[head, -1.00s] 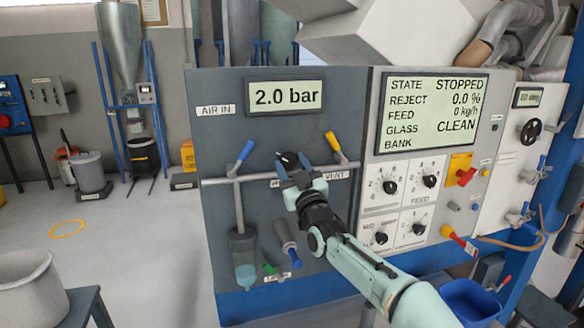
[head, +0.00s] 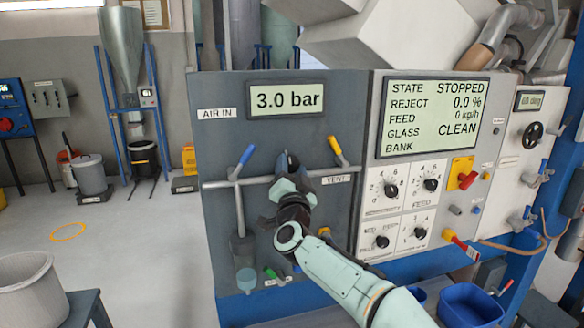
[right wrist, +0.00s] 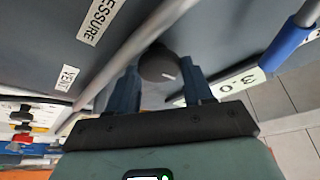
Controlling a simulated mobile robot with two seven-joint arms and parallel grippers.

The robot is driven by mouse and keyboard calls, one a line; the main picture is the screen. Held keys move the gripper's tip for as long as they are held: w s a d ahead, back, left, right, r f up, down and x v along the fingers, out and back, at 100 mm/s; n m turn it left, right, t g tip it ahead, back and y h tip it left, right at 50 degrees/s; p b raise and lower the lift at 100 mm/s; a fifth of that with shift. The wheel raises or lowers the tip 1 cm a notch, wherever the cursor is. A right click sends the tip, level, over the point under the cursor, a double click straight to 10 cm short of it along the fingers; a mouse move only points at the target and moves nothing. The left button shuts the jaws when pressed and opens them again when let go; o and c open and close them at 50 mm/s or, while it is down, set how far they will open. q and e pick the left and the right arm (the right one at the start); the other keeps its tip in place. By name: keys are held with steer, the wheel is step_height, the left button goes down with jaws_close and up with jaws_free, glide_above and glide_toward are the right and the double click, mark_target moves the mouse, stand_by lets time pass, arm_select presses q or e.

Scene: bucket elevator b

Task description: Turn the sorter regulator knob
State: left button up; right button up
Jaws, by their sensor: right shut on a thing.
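The regulator knob (right wrist: 160,66) is dark and round with a white mark. In the right wrist view it sits between the two fingers of my right gripper (right wrist: 163,88), which is shut on it. In the head view my right gripper (head: 290,168) is at the pipe on the grey panel, and its fingers and wrist hide most of the knob. The display (head: 287,98) above reads 3.0 bar. My left gripper is not in view.
A blue-handled valve (head: 246,154) is left of my gripper and a yellow-handled valve (head: 335,146) is to its right. A pipe (head: 225,183) runs across the panel. The right-hand panel has several dials (head: 390,189) and a status screen (head: 432,115).

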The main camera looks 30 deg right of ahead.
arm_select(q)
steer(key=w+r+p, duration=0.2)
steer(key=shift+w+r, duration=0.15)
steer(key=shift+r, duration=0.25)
arm_select(e)
steer(key=m+g, duration=0.1)
steer(key=m, duration=0.1)
steer(key=m+h, duration=0.1)
steer(key=m, duration=0.1)
steer(key=m+g, duration=0.1)
steer(key=m, duration=0.1)
steer(key=shift+r+m+g, duration=0.25)
steer(key=shift+m+g, duration=0.05)
steer(key=shift+m, duration=0.1)
steer(key=o, duration=1)
steer(key=shift+f, duration=0.1)
